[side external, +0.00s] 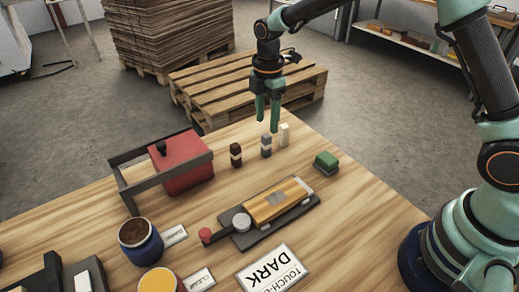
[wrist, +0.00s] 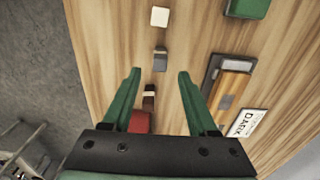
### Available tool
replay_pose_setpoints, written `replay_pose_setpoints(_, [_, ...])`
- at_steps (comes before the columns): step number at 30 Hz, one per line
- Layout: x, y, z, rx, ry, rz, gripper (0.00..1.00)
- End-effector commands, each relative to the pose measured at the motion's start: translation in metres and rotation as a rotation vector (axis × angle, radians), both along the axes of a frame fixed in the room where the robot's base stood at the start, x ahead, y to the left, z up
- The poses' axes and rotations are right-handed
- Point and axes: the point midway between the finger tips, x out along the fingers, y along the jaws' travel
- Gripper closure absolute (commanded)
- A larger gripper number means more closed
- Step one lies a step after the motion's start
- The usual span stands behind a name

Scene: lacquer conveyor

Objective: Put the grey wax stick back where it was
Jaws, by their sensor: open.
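The grey wax stick (side external: 266,147) stands upright on the wooden table, with a pale band around its middle. It stands between a dark brown stick (side external: 236,155) and a cream stick (side external: 284,135). In the wrist view the grey stick (wrist: 160,60) shows just beyond the gap between my fingertips. My gripper (side external: 268,118) is open, pointing down above the grey stick, with nothing between its fingers. The wrist view shows both fingers of my gripper (wrist: 160,73) spread apart.
A red box (side external: 188,165) in a dark frame is left of the sticks. A green-topped block (side external: 326,160) is to the right. In front lie a wood sample on a dark holder (side external: 262,237), a DARK sign (side external: 272,272), and blue (side external: 142,247) and yellow-filled (side external: 158,281) pots.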

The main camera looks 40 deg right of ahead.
Motion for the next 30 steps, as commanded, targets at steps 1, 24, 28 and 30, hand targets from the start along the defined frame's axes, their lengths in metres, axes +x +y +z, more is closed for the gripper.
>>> replay_pose_setpoints(1, [0.001,0.000,0.009,0.001,-0.003,0.000,0.41])
replay_pose_setpoints(24, [-0.080,-0.051,0.137,0.108,-0.217,-0.728,0.41])
replay_pose_setpoints(28, [-0.111,-0.064,0.152,0.166,-0.273,-0.947,0.41])
replay_pose_setpoints(30, [-0.128,-0.070,0.156,0.202,-0.300,-1.065,0.41])
